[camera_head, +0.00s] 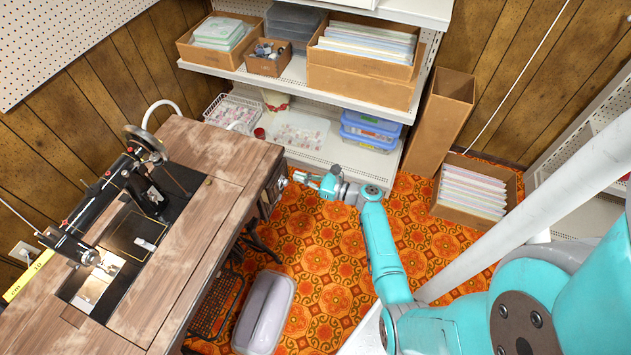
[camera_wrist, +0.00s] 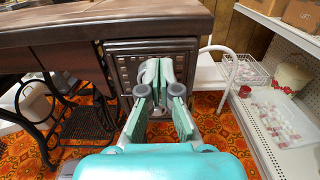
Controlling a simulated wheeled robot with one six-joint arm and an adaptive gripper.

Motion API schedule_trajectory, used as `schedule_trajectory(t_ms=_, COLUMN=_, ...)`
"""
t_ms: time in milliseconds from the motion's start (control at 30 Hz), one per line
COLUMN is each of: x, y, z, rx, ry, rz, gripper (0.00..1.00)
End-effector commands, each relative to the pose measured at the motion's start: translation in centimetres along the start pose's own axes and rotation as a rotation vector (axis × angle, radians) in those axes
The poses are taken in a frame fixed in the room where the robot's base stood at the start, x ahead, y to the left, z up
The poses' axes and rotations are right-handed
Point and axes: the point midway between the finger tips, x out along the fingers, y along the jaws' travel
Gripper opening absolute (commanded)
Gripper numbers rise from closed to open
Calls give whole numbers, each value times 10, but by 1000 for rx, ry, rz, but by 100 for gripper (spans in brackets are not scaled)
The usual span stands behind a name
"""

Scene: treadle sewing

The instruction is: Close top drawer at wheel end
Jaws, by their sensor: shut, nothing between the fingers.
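The sewing table (camera_head: 215,170) has a wheel end at the back, by the machine's handwheel (camera_head: 147,143). Contact is unclear, and the fingers hide the drawer's centre. In the head view, my gripper (camera_head: 300,178) is beside the table's far right corner.
A white shelf unit (camera_head: 330,150) with bins stands behind my gripper. A grey bin (camera_head: 265,312) is on the floor by the iron treadle (camera_head: 212,305). A cardboard box of papers (camera_head: 475,190) stands to the right. Patterned floor (camera_head: 325,250) is open between them.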

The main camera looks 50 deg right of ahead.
Motion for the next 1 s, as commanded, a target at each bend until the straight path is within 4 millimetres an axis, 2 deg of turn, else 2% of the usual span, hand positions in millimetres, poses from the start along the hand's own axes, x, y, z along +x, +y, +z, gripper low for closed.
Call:
schedule_trajectory(t_ms=100, x=20, y=1, z=0, rx=1, ry=0, rz=3, gripper=0)
schedule_trajectory(t_ms=300, x=41, y=1, z=0, rx=1, ry=0, rz=2, gripper=0)
schedule_trajectory(t_ms=833, x=49, y=0, z=0, rx=1, ry=0, rz=0, gripper=0)
schedule_trajectory(t_ms=1000, x=70, y=0, z=0, rx=0, ry=-1, rz=3, gripper=0)
